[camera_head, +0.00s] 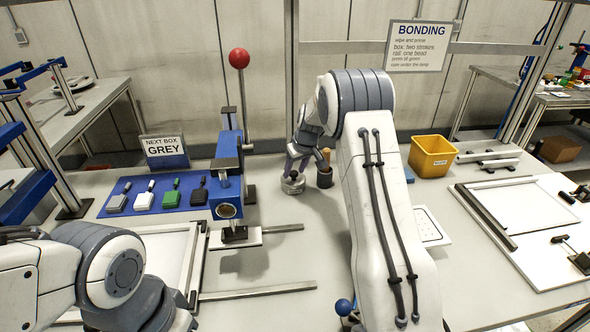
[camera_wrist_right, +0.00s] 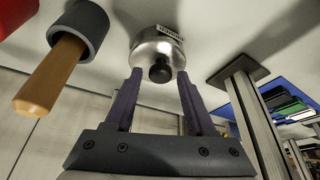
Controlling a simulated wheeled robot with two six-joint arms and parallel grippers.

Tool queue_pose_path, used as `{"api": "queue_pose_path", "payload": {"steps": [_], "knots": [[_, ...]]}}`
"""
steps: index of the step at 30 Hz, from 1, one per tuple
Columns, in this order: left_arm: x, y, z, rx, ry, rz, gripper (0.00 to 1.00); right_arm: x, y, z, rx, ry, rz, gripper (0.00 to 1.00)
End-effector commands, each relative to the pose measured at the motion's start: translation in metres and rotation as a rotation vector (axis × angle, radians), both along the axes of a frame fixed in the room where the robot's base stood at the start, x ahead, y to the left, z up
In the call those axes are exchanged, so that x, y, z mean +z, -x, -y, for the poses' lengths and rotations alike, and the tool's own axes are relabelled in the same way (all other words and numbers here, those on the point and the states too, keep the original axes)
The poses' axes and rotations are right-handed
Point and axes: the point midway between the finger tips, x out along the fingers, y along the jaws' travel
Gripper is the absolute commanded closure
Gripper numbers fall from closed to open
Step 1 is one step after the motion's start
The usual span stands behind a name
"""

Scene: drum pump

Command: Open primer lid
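The primer tin (camera_head: 292,185) is a small round metal pot on the table, left of the dark cup. In the right wrist view the tin (camera_wrist_right: 148,47) shows its silver lid with a black knob (camera_wrist_right: 160,73) and part of a label. My right gripper (camera_head: 293,171) is above the tin, pointing down. In the wrist view the right gripper's fingers (camera_wrist_right: 160,76) are apart, one on each side of the knob, with gaps to it. The lid appears to sit on the tin. My left arm shows at the lower left, but its gripper is out of view.
A dark cup (camera_head: 325,180) with a wooden-handled tool stands close right of the tin. A blue press (camera_head: 228,180) with a red-knobbed lever stands left, beside a blue mat (camera_head: 112,207) with several coloured pieces. A yellow bin (camera_head: 432,157) and white tray (camera_head: 432,228) are right.

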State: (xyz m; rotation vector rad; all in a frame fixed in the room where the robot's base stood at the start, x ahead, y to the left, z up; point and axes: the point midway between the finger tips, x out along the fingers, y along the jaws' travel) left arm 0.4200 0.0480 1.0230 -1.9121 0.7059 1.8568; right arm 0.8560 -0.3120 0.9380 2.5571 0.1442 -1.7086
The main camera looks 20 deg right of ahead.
Motion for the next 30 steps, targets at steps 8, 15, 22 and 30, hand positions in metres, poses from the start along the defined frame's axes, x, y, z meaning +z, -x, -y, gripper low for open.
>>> {"api": "queue_pose_path", "payload": {"steps": [8,15,22,30], "knots": [[0.0,0.0,0.0,0.0,0.0,0.0,0.5,0.0004,0.0001,0.0003,0.0,0.0,0.0,1.0],[0.0,0.0,0.0,0.0,0.0,0.0,0.5,0.0004,0.0002,0.0004,0.0,0.001,0.0,1.0],[0.0,0.0,0.0,0.0,0.0,0.0,0.5,0.0005,0.0003,0.0006,0.0,0.001,0.0,1.0],[0.0,0.0,0.0,0.0,0.0,0.0,0.5,0.0006,0.0001,0.0008,-0.001,0.001,0.0,1.0]]}}
